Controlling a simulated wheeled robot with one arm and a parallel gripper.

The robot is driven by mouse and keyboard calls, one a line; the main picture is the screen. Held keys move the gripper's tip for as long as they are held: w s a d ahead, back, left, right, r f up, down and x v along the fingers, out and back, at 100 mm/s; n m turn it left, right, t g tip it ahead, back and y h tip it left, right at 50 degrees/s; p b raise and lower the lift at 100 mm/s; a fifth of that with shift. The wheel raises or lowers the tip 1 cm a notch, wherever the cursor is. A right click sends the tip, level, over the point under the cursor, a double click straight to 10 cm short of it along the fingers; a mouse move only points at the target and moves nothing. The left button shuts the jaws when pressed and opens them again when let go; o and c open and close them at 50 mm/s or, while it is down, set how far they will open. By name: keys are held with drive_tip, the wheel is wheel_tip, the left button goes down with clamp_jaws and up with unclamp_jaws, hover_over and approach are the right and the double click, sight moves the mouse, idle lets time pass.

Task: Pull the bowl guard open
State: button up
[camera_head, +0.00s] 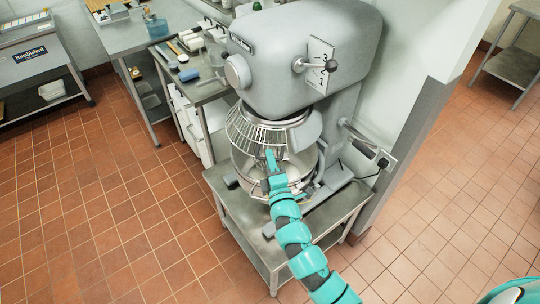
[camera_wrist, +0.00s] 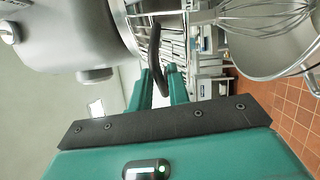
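The bowl guard (camera_head: 252,130) is a wire cage below the head of the large grey mixer, above the metal bowl (camera_head: 312,160). In the wrist view its bars (camera_wrist: 175,42) show beyond my fingers, with a dark curved handle (camera_wrist: 156,48) in front of them. My gripper (camera_head: 270,157) is at the front of the guard. In the wrist view my gripper (camera_wrist: 162,76) has its two teal fingers apart, with the handle's lower part between them. Gaps seem to show beside the handle; contact is not clear. My arm hides part of the bowl in the head view.
The mixer (camera_head: 310,50) stands on a low metal table (camera_head: 262,245), beside a wall corner (camera_head: 415,130). A wire whisk (camera_wrist: 265,18) hangs over the bowl in the wrist view. A side table with small items (camera_head: 205,88) stands left. Tiled floor is clear at front left.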

drive_tip(key=shift+w+a, duration=0.1)
drive_tip(key=shift+w, duration=0.25)
clamp_jaws()
drive_tip(key=shift+a, duration=0.15)
